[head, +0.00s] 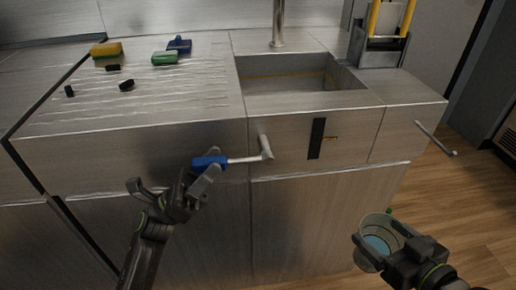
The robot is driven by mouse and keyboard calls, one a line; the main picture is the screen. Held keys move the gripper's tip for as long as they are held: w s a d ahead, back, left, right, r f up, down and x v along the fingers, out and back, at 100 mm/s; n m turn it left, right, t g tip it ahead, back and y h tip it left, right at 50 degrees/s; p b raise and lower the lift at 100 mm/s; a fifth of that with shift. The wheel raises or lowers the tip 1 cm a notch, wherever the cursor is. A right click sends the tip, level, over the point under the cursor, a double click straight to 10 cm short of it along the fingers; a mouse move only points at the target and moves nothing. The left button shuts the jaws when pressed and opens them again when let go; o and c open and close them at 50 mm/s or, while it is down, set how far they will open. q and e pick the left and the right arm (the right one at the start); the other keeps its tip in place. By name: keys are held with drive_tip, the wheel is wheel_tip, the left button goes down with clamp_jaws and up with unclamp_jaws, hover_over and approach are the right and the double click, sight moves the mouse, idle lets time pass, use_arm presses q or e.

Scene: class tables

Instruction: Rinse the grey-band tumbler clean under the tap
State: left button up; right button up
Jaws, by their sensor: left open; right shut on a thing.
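The tumbler (372,230) is at the lower right, a pale see-through cup with a bluish inside, in front of the cabinet and below counter height. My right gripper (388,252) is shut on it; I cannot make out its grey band. The tap (278,25) is a vertical metal pipe at the back of the sink (300,98); its top is out of view. A lever with a blue grip (208,162) and a pale rod sticks out from the counter front. My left gripper (170,190) is open, its right finger close to the blue grip; I cannot tell whether they touch.
Yellow (106,50), green (165,58) and blue (180,45) items and several small black pieces lie on the ridged drainboard (180,95). A holder with yellow uprights (374,20) stands right of the sink. A handle (435,138) juts from the counter's right end.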

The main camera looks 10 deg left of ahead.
sight(232, 162)
use_arm(q)
drive_tip(key=shift+x, duration=1.5)
drive_tip(key=shift+c, duration=0.4)
clamp_jaws()
